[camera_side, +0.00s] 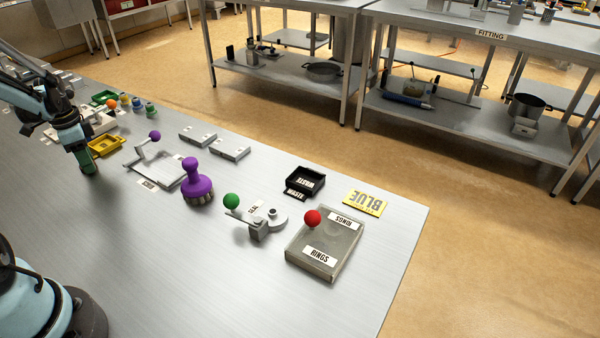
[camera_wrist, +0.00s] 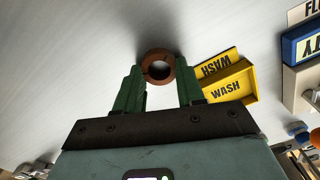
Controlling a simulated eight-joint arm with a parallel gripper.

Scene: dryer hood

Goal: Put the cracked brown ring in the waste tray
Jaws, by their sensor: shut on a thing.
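My gripper (camera_side: 89,168) is at the left of the table, low over the surface, beside the yellow wash tray. In the wrist view, its green fingers (camera_wrist: 158,72) are shut on a brown ring (camera_wrist: 158,53), one finger on each side. The ring's hole faces the camera; I cannot clearly make out a crack. The ring is hidden in the side view. The black waste tray (camera_side: 320,184) sits far to the right of my gripper, near the table's back edge, and looks empty.
The yellow wash tray (camera_side: 105,146) is close to my gripper and also shows in the wrist view (camera_wrist: 235,88). Between it and the waste tray stand a purple-knobbed frame (camera_side: 155,135), a purple-handled brush (camera_side: 197,185) and a green-knobbed lever (camera_side: 231,201). The rings box (camera_side: 325,243) has a red knob.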

